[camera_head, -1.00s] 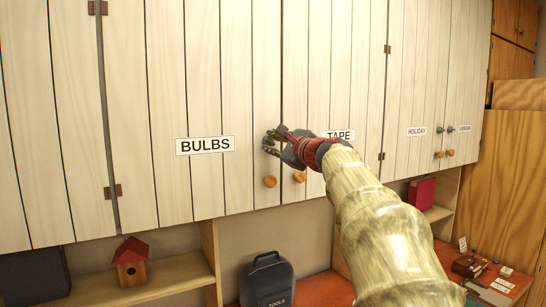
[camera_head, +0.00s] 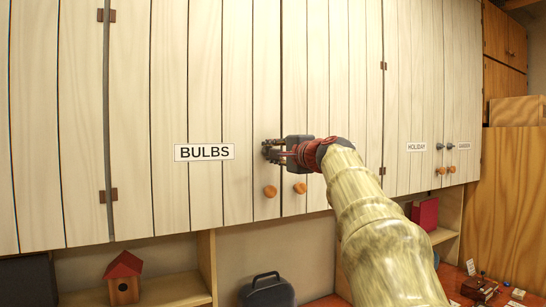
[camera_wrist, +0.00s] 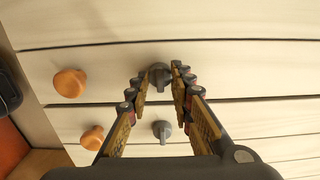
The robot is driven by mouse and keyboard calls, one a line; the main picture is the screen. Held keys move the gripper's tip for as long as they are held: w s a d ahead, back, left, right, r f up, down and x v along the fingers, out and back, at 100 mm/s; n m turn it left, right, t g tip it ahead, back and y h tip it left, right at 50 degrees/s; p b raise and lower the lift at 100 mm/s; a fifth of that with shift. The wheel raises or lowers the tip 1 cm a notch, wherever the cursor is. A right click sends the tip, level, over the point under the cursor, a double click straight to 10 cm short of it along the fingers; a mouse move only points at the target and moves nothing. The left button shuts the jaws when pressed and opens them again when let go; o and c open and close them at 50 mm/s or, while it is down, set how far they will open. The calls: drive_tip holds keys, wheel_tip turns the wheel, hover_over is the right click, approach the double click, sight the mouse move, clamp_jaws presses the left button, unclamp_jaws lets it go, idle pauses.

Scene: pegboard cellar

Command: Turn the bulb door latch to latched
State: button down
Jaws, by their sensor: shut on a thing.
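The bulb door latch (camera_wrist: 160,76) is a small dark grey turn-knob near the edge of the pale plank BULBS door (camera_head: 207,190). In the wrist view it sits between the fingertips of my gripper (camera_wrist: 162,73), which is shut on it. In the head view my gripper (camera_head: 272,151) reaches the door edge above the orange knobs and hides the latch. The fingers partly cover the latch, so its exact turn angle is hard to tell. The BULBS door lies flush with its neighbour.
A second grey latch (camera_wrist: 162,130) is on the neighbouring door, close beside my fingers. Round orange knobs (camera_head: 270,191) (camera_head: 300,188) sit below the latches. A birdhouse (camera_head: 124,278) and a dark tool bag (camera_head: 267,290) stand below the cupboards.

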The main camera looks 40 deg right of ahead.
idle(0.4)
drive_tip(key=c, duration=1.6)
unclamp_jaws()
drive_tip(key=shift+o, duration=0.2)
drive_tip(key=v, duration=1.2)
drive_tip(key=shift+a, duration=0.15)
